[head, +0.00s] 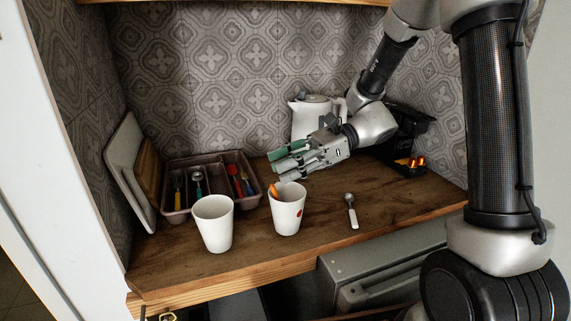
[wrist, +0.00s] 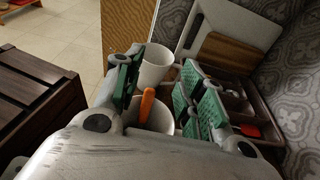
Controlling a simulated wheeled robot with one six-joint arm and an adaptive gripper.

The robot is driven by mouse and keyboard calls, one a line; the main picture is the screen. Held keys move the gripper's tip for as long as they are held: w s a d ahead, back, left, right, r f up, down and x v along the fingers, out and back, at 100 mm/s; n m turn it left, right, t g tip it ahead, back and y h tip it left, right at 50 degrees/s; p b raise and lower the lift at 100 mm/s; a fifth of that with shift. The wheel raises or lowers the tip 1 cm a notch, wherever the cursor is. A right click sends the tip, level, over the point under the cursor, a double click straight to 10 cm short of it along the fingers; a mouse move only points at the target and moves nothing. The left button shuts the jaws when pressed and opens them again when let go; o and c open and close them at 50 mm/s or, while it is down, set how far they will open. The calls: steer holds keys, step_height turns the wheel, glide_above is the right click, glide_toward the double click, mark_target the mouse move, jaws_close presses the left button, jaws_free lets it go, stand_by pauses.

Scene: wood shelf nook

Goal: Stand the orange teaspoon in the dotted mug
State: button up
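The dotted mug (head: 288,215) is white with red dots and stands upright on the wood counter. The orange teaspoon (head: 273,191) is in it, its orange handle sticking up above the rim and leaning; its lower end is hidden inside. My gripper (head: 284,162) is just above and behind the mug, with its green-padded fingers spread. In the wrist view, the fingers (wrist: 160,88) are apart, and the orange handle (wrist: 147,106) stands between them, touching neither as far as I can see. The mug's rim (wrist: 163,104) shows below them.
A plain white mug (head: 213,223) stands left of the dotted mug. Behind it is a cutlery tray (head: 176,213) with several coloured utensils. A metal spoon (head: 350,209) lies to the right. A white kettle (head: 308,118) and a black appliance (head: 405,130) stand behind. Boards (head: 128,165) lean at left.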

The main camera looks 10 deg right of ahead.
steer(key=shift+d, duration=0.1)
steer(key=v, duration=1.1)
steer(key=shift+w+d, duration=0.15)
steer(key=shift+d, duration=0.2)
steer(key=shift+r, duration=0.1)
steer(key=s+d+f+n+h, duration=0.7)
steer(key=s+d+n+h, duration=0.1)
steer(key=s+d+h, duration=0.15)
steer(key=s+d+r+n+t+h, duration=0.5)
steer(key=s+d+r+n+t, duration=0.1)
steer(key=r, duration=0.3)
steer(key=shift+s+d+r+n+t, duration=0.15)
steer(key=shift+s+d+n+t, duration=0.25)
steer(key=shift+s+n+t, duration=0.35)
